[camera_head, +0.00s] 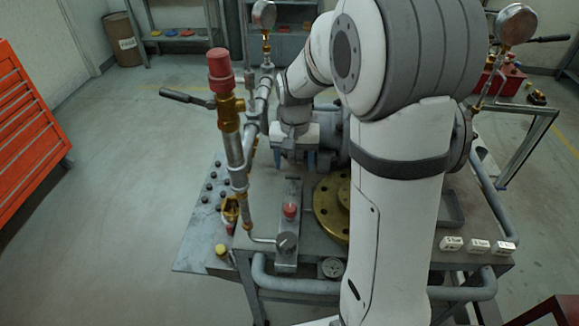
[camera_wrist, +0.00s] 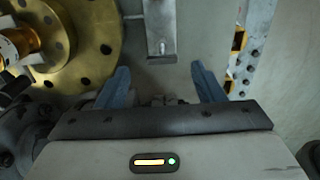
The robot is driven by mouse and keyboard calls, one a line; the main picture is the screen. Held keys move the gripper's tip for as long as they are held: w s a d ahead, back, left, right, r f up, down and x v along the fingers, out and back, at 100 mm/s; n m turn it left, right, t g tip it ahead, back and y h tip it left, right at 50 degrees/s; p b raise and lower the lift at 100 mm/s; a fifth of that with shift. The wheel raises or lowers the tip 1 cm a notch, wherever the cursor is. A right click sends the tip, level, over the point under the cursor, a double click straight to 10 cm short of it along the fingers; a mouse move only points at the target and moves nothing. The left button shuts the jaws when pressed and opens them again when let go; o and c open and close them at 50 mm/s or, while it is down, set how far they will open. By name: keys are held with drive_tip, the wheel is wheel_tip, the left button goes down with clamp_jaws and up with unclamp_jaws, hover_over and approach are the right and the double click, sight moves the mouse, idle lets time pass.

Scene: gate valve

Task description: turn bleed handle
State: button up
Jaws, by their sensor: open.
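My gripper (camera_head: 297,160) points down above the back of the bench, beyond the narrow grey plate. In the wrist view its two blue fingers (camera_wrist: 163,85) are wide apart with nothing between them. I cannot tell for certain which of these is the bleed handle. My arm hides much of the valve body and the right of the bench.
A brass flange (camera_head: 328,208) lies beside the plate and also shows in the wrist view (camera_wrist: 95,40). A vertical pipe (camera_head: 237,165) stands left of my gripper. Pressure gauges (camera_head: 516,24) rise at the back. White labelled blocks (camera_head: 478,246) sit at right. Floor at left is clear.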

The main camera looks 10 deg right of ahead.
sight(293, 175)
drive_tip(key=shift+w+f, duration=0.45)
drive_tip(key=shift+f, duration=0.25)
wheel_tip(293, 175, down, 7)
drive_tip(key=shift+f, duration=0.15)
